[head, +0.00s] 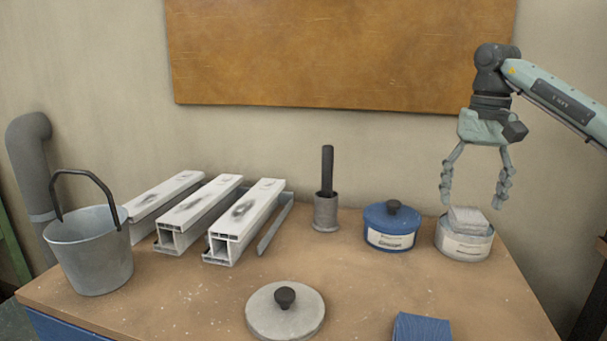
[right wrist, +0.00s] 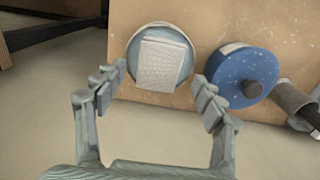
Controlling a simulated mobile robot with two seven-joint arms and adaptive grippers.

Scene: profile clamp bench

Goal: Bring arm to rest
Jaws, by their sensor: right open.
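My right gripper (head: 473,190) hangs open and empty above the right back of the bench, fingers pointing down. In the right wrist view the open fingers (right wrist: 166,100) frame the tin (right wrist: 135,55) and the block (right wrist: 162,63), with nothing between the fingertips. The fingers appear apart from both. My left gripper is in neither view.
A blue lidded pot (head: 390,238) stands left of the tin. A grey cup with a dark handle (head: 326,210), white profiles (head: 245,215), a metal bucket (head: 92,260), a round lid (head: 285,312) and a blue cloth (head: 421,328) occupy the bench (head: 195,300). A brown board (head: 340,55) hangs behind.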

